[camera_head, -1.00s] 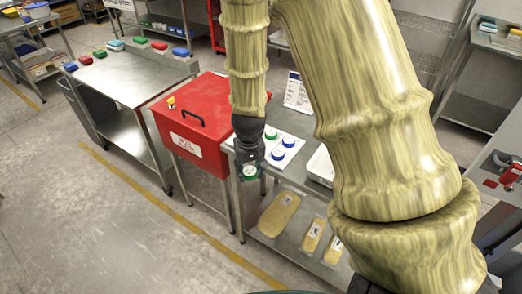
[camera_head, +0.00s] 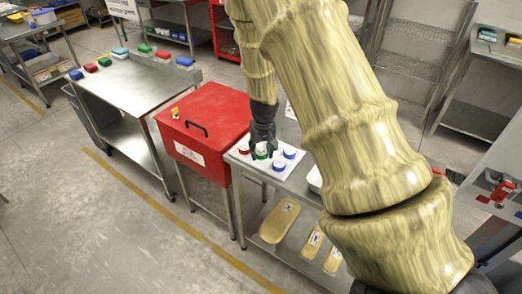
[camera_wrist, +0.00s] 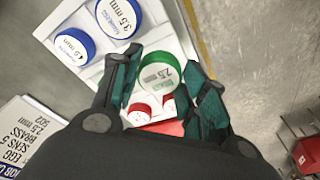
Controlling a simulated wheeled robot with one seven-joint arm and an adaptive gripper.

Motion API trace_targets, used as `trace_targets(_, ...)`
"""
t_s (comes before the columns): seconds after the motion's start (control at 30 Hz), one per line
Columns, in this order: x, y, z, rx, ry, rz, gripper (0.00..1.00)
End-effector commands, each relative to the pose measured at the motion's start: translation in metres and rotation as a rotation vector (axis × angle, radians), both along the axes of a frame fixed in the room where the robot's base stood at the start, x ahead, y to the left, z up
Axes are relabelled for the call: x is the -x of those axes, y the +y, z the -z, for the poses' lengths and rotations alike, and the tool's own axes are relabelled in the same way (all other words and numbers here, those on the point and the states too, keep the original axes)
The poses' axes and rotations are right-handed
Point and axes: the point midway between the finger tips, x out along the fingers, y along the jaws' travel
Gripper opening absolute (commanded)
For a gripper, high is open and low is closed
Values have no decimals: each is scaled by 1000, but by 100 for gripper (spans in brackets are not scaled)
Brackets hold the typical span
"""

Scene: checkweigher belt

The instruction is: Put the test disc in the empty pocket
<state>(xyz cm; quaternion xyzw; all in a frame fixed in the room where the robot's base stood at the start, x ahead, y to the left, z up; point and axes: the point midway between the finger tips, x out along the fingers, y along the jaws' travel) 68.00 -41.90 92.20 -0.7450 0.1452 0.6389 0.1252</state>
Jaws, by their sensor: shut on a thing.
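My gripper (camera_head: 262,150) is over the white pocket tray (camera_head: 283,175) on the steel table, fingers pointing down. In the wrist view my gripper (camera_wrist: 162,82) is shut on the green test disc (camera_wrist: 160,72), marked 2.5, with a teal finger on each side. The green disc also shows under the fingers in the head view (camera_head: 261,155). Two blue discs, 3.5 mm (camera_wrist: 119,17) and 4.0 mm (camera_wrist: 75,47), sit in the tray. Two red discs (camera_wrist: 139,114) (camera_wrist: 169,106) lie close by the green one. The pocket under the green disc is hidden; I cannot tell whether the disc touches the tray.
A red lidded box (camera_head: 205,130) stands left of the tray. A printed card (camera_wrist: 30,140) lies at the left in the wrist view. Tan items lie on the lower shelf (camera_head: 280,221). The floor in front is clear.

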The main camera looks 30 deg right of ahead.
Motion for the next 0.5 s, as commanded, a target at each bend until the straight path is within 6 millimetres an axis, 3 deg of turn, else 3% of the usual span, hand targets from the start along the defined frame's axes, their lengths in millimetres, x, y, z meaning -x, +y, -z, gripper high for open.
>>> trace_targets(0.33,-20,-14,1,1,0,-2,16)
trace_targets(0.5,-18,-13,22,-1,2,1,16)
